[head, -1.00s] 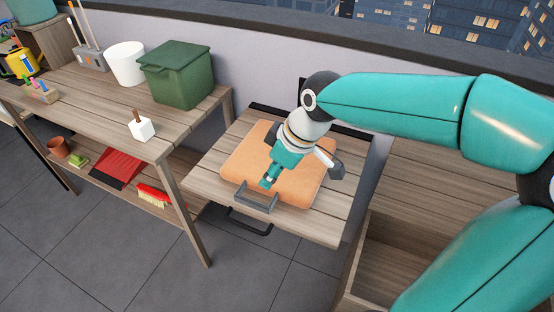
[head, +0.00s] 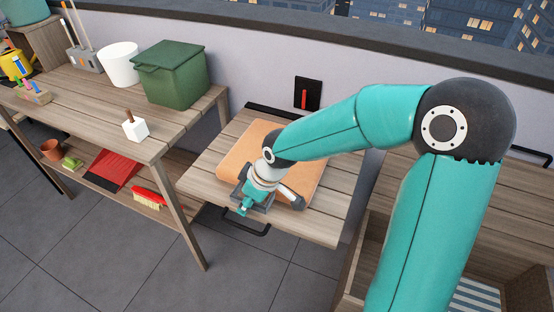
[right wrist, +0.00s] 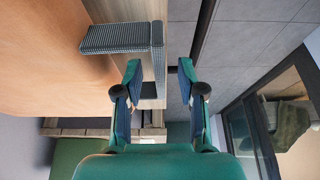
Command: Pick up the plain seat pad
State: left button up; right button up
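The plain orange seat pad (head: 250,146) lies flat on a small wooden table (head: 202,176). It fills the left of the right wrist view (right wrist: 45,60). My left gripper is out of view.
A workbench (head: 85,108) at left holds a green bin (head: 172,80), a white pot (head: 120,63) and a small white block with a handle (head: 135,129). A wooden box (head: 400,245) at lower right holds a striped item (head: 474,298). A black bar (head: 246,228) juts below the table front.

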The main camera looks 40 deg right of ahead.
jog(key=shift+w+f, duration=0.1)
jog(key=shift+f, duration=0.25)
grip_shut()
jog(key=shift+r, duration=0.2)
